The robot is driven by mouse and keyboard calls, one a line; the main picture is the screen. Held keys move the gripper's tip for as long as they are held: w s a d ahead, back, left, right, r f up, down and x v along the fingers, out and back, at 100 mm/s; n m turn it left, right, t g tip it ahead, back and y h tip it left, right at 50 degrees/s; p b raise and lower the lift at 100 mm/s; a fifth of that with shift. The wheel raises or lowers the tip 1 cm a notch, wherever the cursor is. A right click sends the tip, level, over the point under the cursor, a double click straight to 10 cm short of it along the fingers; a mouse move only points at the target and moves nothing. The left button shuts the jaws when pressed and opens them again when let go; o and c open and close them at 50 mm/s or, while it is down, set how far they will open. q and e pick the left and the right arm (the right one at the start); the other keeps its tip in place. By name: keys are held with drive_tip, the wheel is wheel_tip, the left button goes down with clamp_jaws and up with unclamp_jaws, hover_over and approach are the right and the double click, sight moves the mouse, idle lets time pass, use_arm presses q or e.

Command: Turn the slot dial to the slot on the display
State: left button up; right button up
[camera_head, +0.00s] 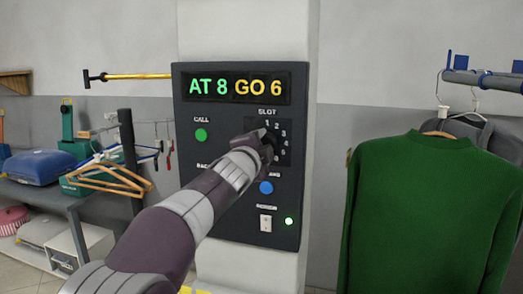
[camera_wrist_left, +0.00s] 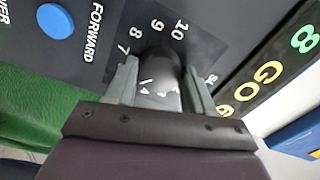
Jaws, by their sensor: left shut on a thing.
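The dark control panel (camera_head: 190,225) is on a pale column. Its display (camera_head: 236,87) reads "AT 8" in green and "GO 6" in yellow. The slot dial (camera_head: 268,146) sits under the word SLOT, ringed by white numbers. My left gripper (camera_head: 257,146) is at the dial and partly covers it. In the left wrist view, the gripper (camera_wrist_left: 160,82) has one finger on each side of the dark dial knob (camera_wrist_left: 162,64) and is shut on it. The numbers 7 to 10 show beyond it. Where the dial points is hidden. My right gripper is not in view.
A green call button (camera_head: 201,135), a blue forward button (camera_head: 266,188), a white switch (camera_head: 266,222) and a lit green lamp (camera_head: 289,221) are on the panel. A green sweater (camera_head: 425,215) hangs at right. Wooden hangers (camera_head: 108,178) hang at left.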

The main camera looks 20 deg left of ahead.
use_arm(q)
drive_tip(key=shift+m, duration=1.4)
drive_tip(key=shift+r, duration=0.1)
drive_tip(key=o, duration=1)
drive_tip(key=s+b, duration=0.1)
drive_tip(key=s, duration=0.5)
drive_tip(key=s+b, duration=0.1)
drive_tip(key=s, duration=0.5)
drive_tip(key=shift+s+a, duration=0.2)
drive_tip(key=shift+s, duration=0.15)
